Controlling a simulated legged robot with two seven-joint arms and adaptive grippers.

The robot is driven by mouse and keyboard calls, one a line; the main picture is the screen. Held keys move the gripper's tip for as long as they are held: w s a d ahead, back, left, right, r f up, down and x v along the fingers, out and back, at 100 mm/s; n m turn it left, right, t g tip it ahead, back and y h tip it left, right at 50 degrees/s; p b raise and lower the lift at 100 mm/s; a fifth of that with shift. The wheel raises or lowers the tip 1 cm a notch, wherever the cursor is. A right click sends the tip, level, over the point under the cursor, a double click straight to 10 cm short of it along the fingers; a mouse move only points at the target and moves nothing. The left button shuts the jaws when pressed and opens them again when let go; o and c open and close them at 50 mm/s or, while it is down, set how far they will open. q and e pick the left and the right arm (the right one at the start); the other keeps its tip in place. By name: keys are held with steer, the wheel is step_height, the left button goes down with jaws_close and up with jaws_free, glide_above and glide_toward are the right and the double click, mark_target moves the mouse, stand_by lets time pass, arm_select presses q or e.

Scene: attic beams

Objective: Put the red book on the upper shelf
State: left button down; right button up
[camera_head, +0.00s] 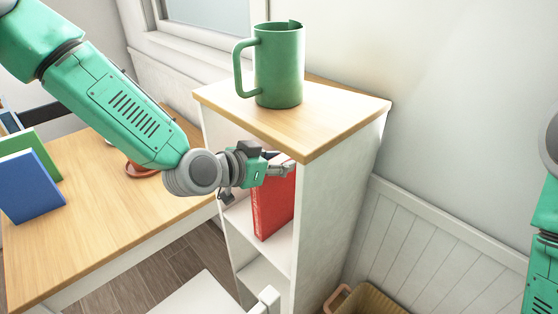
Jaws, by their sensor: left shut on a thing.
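The red book (272,206) stands upright inside the upper compartment of the white shelf unit (336,218), above its upper shelf board (279,253). My left gripper (284,168) reaches in from the left, just below the wooden top, and is shut on the book's upper part. The fingers partly cover the top of the book. I cannot tell whether the book's lower edge touches the board. On the right, part of my right arm shows, but its gripper is out of view.
A green mug (279,66) stands on the unit's wooden top (335,112). A wooden desk (92,215) at left holds a blue book (33,187) and a green book (36,146). A white chair (198,298) is in front. A basket (366,299) sits at lower right.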

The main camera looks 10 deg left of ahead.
arm_select(q)
steer(key=shift+f, duration=0.1)
steer(key=c, duration=1.2)
jaws_free()
steer(key=shift+a, duration=0.6)
steer(key=shift+s+r, duration=0.25)
steer(key=v, duration=1.1)
steer(key=s+a+f+n+g+y, duration=0.15)
steer(key=s+f, duration=0.25)
steer(key=f, duration=0.4)
steer(key=s+a+f+n+g+y, duration=0.1)
steer(key=s+f+g, duration=0.3)
steer(key=f, duration=0.5)
steer(key=s+a+f+n+g+y, duration=0.1)
steer(key=s+a+f, duration=0.1)
steer(key=s+f, duration=0.2)
steer(key=s+a+f+n+g+y, duration=0.1)
steer(key=s+a+f+g+y, duration=0.1)
steer(key=s+f, duration=0.3)
steer(key=s+a+f+n+g+y, duration=0.1)
steer(key=s+a+f+g, duration=0.1)
steer(key=s, duration=0.7)
steer(key=shift+a+f+n+y, duration=0.2)
steer(key=shift+a+f, duration=0.2)
steer(key=shift+f, duration=0.3)
steer(key=shift+a+f+n+y, duration=0.15)
steer(key=shift+a+f, duration=0.25)
steer(key=shift+f, duration=0.3)
